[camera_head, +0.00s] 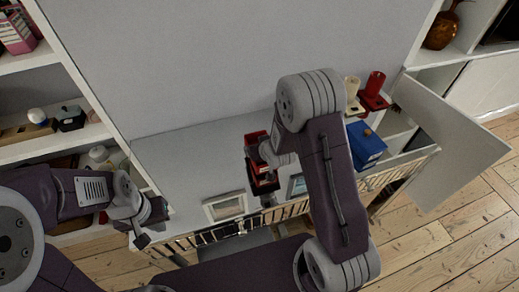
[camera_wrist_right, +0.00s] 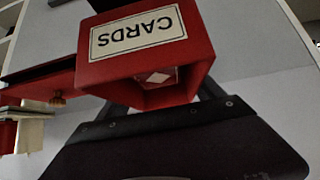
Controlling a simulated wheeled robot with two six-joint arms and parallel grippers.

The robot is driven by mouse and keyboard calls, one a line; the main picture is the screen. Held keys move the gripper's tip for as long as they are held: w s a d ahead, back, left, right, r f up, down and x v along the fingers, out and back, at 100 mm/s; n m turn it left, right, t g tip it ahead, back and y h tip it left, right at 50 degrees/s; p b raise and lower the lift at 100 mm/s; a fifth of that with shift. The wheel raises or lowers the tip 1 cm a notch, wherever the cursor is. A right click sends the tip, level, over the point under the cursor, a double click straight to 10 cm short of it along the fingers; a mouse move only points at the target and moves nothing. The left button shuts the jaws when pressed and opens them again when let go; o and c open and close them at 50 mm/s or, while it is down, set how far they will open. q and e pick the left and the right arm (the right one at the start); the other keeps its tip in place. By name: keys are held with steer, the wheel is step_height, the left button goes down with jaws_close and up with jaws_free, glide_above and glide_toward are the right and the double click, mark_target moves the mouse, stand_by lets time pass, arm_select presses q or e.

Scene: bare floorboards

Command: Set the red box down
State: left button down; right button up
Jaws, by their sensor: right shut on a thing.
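The red box (camera_wrist_right: 120,70) has a white label reading CARDS and an open hollow side. It is held by my right gripper (camera_wrist_right: 165,105), whose dark fingers show below it in the right wrist view. In the head view the red box (camera_head: 255,141) is over the white cabinet top, partly hidden by my right gripper (camera_head: 262,166). I cannot tell whether it touches the surface. My left gripper (camera_head: 145,220) is low at the left, by the cabinet's front left corner, away from the box; its jaws are too unclear to judge.
The white cabinet top (camera_head: 190,155) has free room left of the box. A picture frame (camera_head: 225,207) lies near its front edge. A cabinet door (camera_head: 450,135) hangs open there.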

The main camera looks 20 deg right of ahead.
steer(key=shift+w+f, duration=0.15)
steer(key=shift+f, duration=0.45)
arm_select(q)
steer(key=shift+f, duration=0.1)
steer(key=shift+f, duration=0.15)
arm_select(e)
steer(key=shift+f, duration=0.15)
steer(key=o, duration=1.4)
